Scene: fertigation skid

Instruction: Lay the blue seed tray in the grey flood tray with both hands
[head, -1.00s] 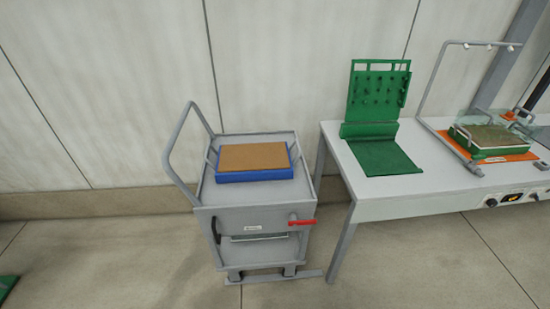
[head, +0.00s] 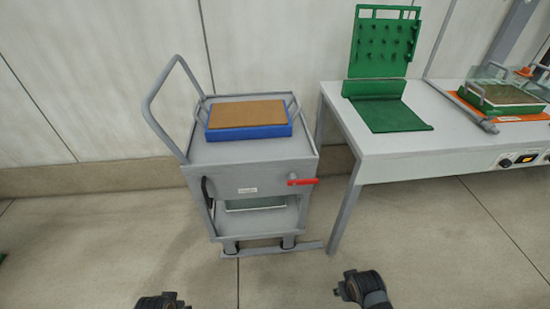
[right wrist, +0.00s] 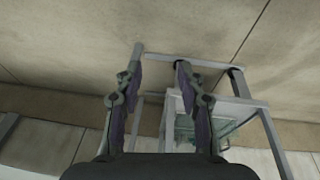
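The blue seed tray (head: 249,132), with a brown top and a grey wire handle at each end, sits on the top deck of a grey trolley (head: 232,176) in the head view. I cannot make out a separate grey flood tray. My left gripper (head: 162,301) shows only in part at the bottom edge, well below and in front of the trolley; its fingers are unclear. My right gripper (head: 356,285) is low in front of the bench, apart from the tray. In the right wrist view its two fingers (right wrist: 157,72) stand apart with nothing between them.
The trolley has a push handle (head: 160,110) on its left and a red lever (head: 302,182) in front. Right of it, a white bench (head: 440,150) carries a green pegged stand (head: 385,45) and a green tray (head: 500,102) on an orange mat. Floor in front is clear.

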